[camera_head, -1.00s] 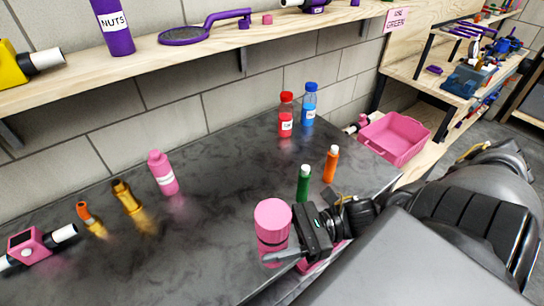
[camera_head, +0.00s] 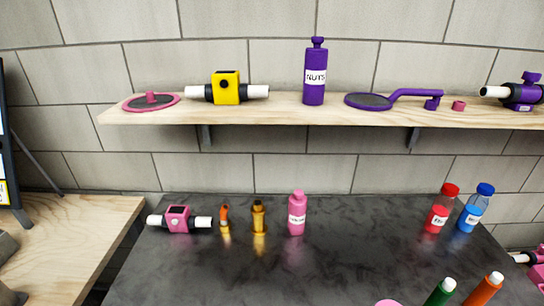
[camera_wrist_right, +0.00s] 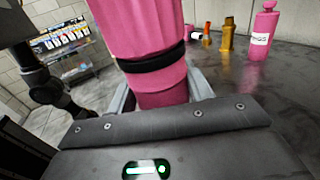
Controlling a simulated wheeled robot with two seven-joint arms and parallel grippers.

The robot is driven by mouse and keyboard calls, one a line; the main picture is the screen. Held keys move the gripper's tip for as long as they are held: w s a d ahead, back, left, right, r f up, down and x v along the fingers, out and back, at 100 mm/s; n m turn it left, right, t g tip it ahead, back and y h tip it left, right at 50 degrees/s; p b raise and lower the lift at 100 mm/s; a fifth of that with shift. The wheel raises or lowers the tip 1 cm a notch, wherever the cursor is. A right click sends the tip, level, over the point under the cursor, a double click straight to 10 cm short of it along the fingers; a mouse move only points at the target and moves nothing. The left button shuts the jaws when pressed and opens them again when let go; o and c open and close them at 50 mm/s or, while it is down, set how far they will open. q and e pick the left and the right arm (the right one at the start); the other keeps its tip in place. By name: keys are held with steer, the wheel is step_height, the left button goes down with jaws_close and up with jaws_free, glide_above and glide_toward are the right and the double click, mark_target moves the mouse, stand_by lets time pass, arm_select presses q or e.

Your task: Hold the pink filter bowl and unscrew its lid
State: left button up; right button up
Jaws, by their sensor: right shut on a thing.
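The pink filter bowl (camera_wrist_right: 163,98) stands upright in the right wrist view, with a black ring around its middle. A wide pink part (camera_wrist_right: 135,25) rises above the ring; its top is cut off by the picture edge. My right gripper (camera_wrist_right: 164,92) is shut on the pink body below the ring, a finger on each side. In the head view only a pink sliver (camera_head: 388,302) of it shows at the bottom edge, and my right gripper is out of that picture. My left gripper is not seen in either view.
On the dark table stand a pink housing with white pipe ends (camera_head: 178,219), an orange fitting (camera_head: 225,220), a brass fitting (camera_head: 259,217), a pink bottle (camera_head: 297,213), and red (camera_head: 437,215) and blue bottles (camera_head: 471,216). A wooden shelf (camera_head: 270,114) runs above. The table's middle is clear.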

steer(key=w+d+r+m+t+h, duration=0.2)
steer(key=w+m+t+h, duration=0.4)
steer(key=w, duration=0.9)
steer(key=shift+r+t+h, duration=0.4)
